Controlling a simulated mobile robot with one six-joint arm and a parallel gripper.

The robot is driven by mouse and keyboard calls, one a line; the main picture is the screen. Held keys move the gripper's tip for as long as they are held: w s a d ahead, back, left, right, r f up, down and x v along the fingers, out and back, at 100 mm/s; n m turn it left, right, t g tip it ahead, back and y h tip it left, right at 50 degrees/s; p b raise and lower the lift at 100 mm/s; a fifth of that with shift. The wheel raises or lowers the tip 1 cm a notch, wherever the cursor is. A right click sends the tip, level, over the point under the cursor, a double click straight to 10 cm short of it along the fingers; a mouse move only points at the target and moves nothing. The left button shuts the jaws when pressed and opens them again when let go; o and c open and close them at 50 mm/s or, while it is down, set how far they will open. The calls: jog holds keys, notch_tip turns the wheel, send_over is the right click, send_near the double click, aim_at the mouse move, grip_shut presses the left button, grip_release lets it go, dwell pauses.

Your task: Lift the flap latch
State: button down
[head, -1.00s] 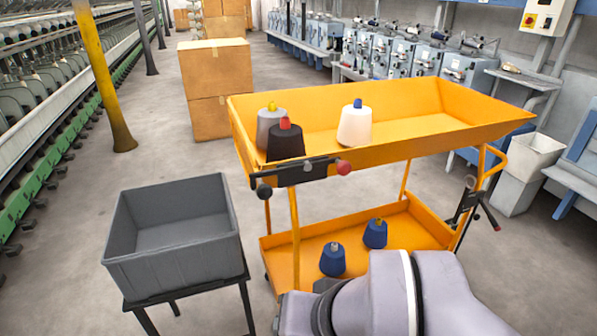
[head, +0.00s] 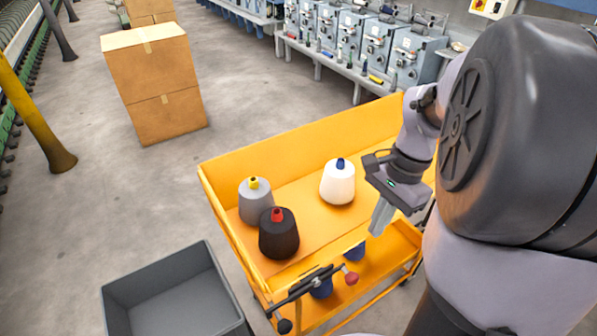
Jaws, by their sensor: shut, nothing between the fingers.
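The orange cart (head: 232,186) stands ahead with its long front side toward me. A black latch (head: 312,284) is mounted at the left end of that side, with a red knob (head: 351,280) at its right and a black knob (head: 284,326) at its lower left. My gripper (head: 377,229) is shut and empty, pointing down near the cart's front edge. In the picture it is above and right of the red knob, apart from it. My arm hides the cart's right end.
A grey yarn cone (head: 256,205), a black one (head: 279,238) and a white one (head: 337,184) stand in the upper tray. A grey bin (head: 170,290) is at lower left. Cardboard boxes (head: 152,80) stand behind on open floor.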

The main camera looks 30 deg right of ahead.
aim_at(357, 274)
jog(key=a+f+b, duration=0.1)
jog(key=f, duration=0.3)
jog(key=a+f+b, duration=0.1)
jog(key=f, duration=0.4)
jog(key=f+b, duration=0.2)
jog(key=f, duration=0.2)
jog(key=shift+s+a+f, duration=0.35)
jog(key=shift+a+f, duration=0.05)
jog(key=shift+d+f+y+p, duration=0.45)
jog(key=shift+f+y+p, duration=0.3)
jog(key=shift+y, duration=0.35)
jog(key=shift+d+f+y+p, duration=0.15)
jog(key=shift+f+y+p, duration=0.35)
jog(key=shift+f+y, duration=2.35)
jog(key=shift+f+g, duration=0.25)
jog(key=shift+g, duration=0.05)
